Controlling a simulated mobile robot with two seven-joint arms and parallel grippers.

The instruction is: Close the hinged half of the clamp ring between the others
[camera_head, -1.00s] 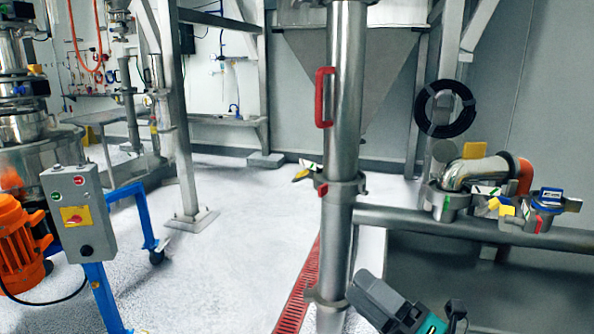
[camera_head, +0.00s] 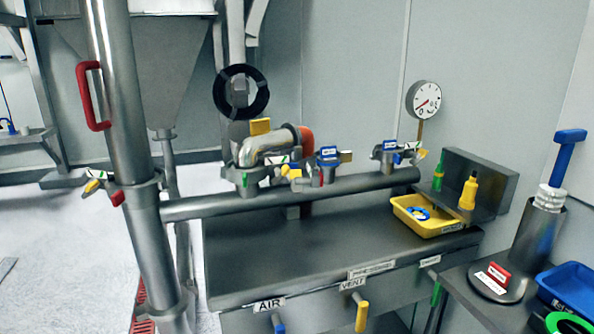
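Three clamp fittings sit in a row along the grey horizontal pipe in the head view. The middle clamp ring (camera_head: 325,172) has a blue top, a white label and red and yellow parts beside it. Whether its hinged half stands open or closed is too small to tell. The left clamp ring (camera_head: 240,178) is under a bent metal elbow (camera_head: 262,148), with a green part on its front. The right clamp ring (camera_head: 388,158) has a blue and a yellow part. Neither of my grippers is in view.
A vertical post (camera_head: 122,110) with a red handle (camera_head: 92,97) stands at left. A yellow tray (camera_head: 428,228) and a yellow bottle (camera_head: 468,192) are on the bench right of the pipe. A side table (camera_head: 470,300) holds a blue tray (camera_head: 570,285).

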